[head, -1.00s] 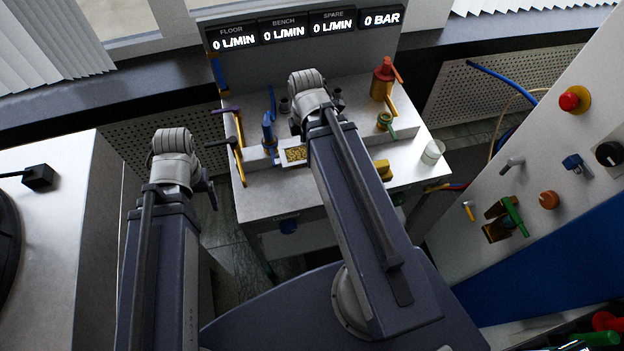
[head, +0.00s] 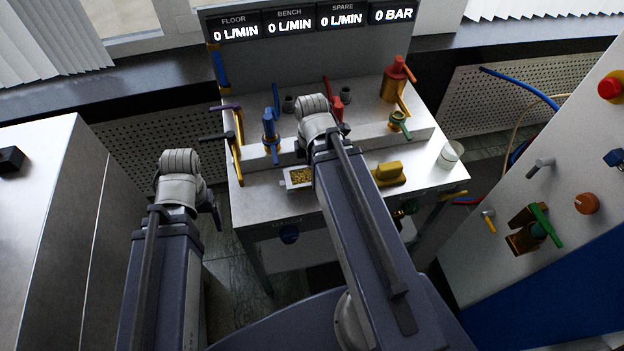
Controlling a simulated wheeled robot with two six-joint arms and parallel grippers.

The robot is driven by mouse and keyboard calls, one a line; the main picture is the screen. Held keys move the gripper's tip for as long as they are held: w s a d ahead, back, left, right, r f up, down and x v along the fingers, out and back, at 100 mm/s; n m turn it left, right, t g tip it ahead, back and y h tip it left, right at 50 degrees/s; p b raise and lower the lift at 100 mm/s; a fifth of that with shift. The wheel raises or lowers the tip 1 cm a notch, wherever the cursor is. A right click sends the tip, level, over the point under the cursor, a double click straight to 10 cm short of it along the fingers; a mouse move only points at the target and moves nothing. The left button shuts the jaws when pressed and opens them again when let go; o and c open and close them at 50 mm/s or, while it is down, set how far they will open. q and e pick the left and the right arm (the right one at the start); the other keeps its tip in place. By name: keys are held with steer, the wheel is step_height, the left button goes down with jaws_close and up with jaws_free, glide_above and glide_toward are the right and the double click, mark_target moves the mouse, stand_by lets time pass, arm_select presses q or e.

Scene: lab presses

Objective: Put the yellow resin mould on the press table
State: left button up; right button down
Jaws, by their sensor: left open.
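A yellow block with a raised grip (head: 389,174), which looks like the resin mould, sits on the front right of the white bench top (head: 262,199). My right arm passes just left of it and may cover part of its left end. My left gripper (head: 210,203) is left of the bench, in front of its left edge. It is open and apart from the mould, mostly hidden by its wrist. My right arm reaches over the middle of the bench, and its gripper is hidden behind its wrist. I cannot make out which surface is the press table.
A small tray of yellow grains (head: 299,178) lies left of the mould. A white cup (head: 449,155) stands at the bench's right edge. Coloured valves, including a red-orange one (head: 394,80), stand behind. A grey panel with knobs (head: 500,262) is at right.

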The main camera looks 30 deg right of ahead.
steer(key=shift+f+b, duration=1.4)
steer(key=shift+f, duration=0.3)
steer(key=shift+f, duration=0.1)
jaws_free()
step_height(320, 180, up, 12)
steer(key=p, duration=1.2)
